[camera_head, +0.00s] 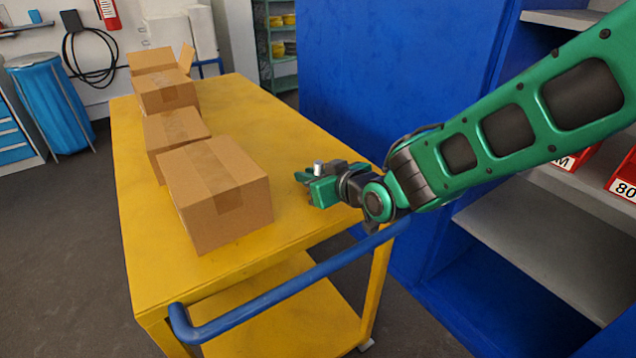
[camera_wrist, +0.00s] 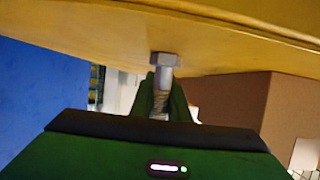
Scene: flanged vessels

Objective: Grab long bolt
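A grey metal bolt with a hex head (camera_head: 319,167) shows at my gripper in the head view, its bright end sticking up above the green fingers. In the wrist view the bolt (camera_wrist: 163,62) has its head beyond the fingertips and its threaded shaft between them. My gripper (camera_head: 320,187) is over the right edge area of the yellow cart top. Its green fingers (camera_wrist: 161,95) flank the shaft closely on both sides and look shut on it. The bolt's lower end is hidden by the gripper, and I cannot tell whether it touches the cart top.
Several cardboard boxes stand in a row on the yellow cart (camera_head: 290,130); the nearest box (camera_head: 215,190) is left of my gripper. A blue handle (camera_head: 290,285) runs along the cart's near end. A blue cabinet wall (camera_head: 390,70) and grey shelves (camera_head: 560,235) with red bins are at right.

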